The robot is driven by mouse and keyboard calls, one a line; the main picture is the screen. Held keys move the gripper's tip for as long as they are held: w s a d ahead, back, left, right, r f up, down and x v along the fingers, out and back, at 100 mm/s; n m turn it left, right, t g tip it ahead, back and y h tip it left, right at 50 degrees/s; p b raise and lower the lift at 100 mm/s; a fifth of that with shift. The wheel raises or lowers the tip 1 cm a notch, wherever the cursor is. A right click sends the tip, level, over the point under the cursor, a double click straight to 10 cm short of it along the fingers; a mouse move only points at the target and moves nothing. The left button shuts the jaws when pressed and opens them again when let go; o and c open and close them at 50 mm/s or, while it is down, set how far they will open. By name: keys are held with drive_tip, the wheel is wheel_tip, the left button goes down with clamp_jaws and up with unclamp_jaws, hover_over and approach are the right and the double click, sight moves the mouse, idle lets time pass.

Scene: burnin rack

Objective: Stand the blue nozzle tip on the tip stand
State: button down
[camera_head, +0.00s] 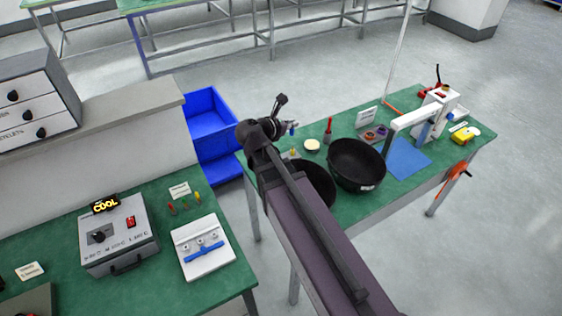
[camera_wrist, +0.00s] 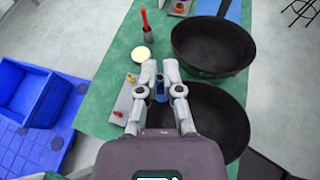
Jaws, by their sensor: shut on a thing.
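My gripper (camera_wrist: 160,78) is shut on the blue nozzle tip (camera_wrist: 160,92), above the right green table in the wrist view. In the head view the tip (camera_head: 292,128) shows as a small blue spot by the gripper's end. Just left of the gripper in the wrist view is a light grey plate (camera_wrist: 124,98), which looks like the tip stand. A yellow piece (camera_wrist: 131,77) and a red piece (camera_wrist: 117,114) are on it. The fingers hide its right part. The blue tip appears apart from the plate, but its height cannot be told.
Two black pans, one at the back (camera_wrist: 213,46) and one nearer (camera_wrist: 212,115), stand right of the gripper. A cream disc (camera_wrist: 141,53) and a red-handled tool in a holder (camera_wrist: 147,28) lie beyond. Blue bins (camera_head: 208,112) stand left of this table.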

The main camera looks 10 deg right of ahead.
drive_tip(key=w+a+f+b, duration=0.2)
drive_tip(key=w+f+b, duration=0.5)
drive_tip(key=f+b, duration=0.1)
drive_tip(key=w+a+f+b, duration=0.1)
drive_tip(key=w+f+b, duration=0.6)
drive_tip(key=f+b, duration=0.1)
drive_tip(key=shift+a+f, duration=0.35)
drive_tip(key=shift+f, duration=0.2)
drive_tip(key=shift+f+b, duration=0.1)
drive_tip(key=shift+b, duration=0.25)
wheel_tip(320, 180, down, 6)
drive_tip(key=b, duration=0.6)
drive_tip(key=shift+f+b, duration=1.9)
drive_tip(key=shift+s+f, duration=0.1)
drive_tip(key=shift+f, duration=0.1)
drive_tip(key=c, duration=0.8)
unclamp_jaws()
drive_tip(key=shift+r, duration=0.3)
